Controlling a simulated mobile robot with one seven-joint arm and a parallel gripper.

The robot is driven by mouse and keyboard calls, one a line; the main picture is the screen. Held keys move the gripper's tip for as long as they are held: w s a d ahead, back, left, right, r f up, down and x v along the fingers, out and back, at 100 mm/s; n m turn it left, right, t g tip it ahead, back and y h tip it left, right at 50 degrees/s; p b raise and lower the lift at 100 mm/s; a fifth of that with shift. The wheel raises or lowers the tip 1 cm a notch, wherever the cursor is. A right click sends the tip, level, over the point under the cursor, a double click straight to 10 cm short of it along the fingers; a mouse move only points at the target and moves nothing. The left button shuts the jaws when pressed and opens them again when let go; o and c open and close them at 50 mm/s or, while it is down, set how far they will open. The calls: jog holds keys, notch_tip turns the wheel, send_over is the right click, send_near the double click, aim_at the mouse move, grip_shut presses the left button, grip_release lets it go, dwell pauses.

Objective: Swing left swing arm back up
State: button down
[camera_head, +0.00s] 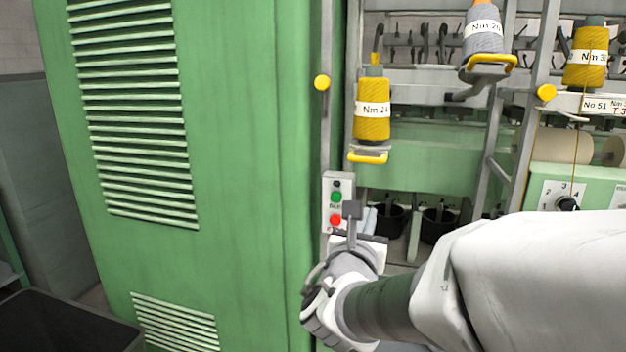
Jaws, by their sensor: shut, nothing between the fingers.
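The left swing arm (368,156) shows as a short bracket with a yellow handle, close to the green cabinet's right edge. A yellow spool (372,108) with an "Nm" label stands upright on it. A second swing arm (490,62), also with a yellow handle, is higher and to the right; it carries a grey spool (484,32). My gripper (351,209) is shut and empty. It is below the left swing arm in the picture, apart from its handle, and overlaps the button box. My wrist hides what is behind it.
A large green cabinet (240,150) fills the left side. A button box (336,187) with green and red buttons is on its right edge. Grey frame posts (540,100) with yellow knobs (545,93) stand at the right. Another yellow spool (585,68) is at the upper right.

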jog(key=w+d+r+n+p, duration=0.1)
jog(key=w+r, duration=0.3)
jog(key=w, duration=0.6)
jog(key=shift+w+d+y+p, duration=0.3)
jog(key=shift+w+d+p, duration=0.1)
jog(key=shift+d, duration=0.4)
jog(key=shift+r, duration=0.1)
notch_tip(320, 180, up, 24)
jog(key=g+p, duration=0.1)
jog(key=p, duration=1.8)
jog(key=shift+s, duration=0.25)
jog(key=shift+r, duration=0.15)
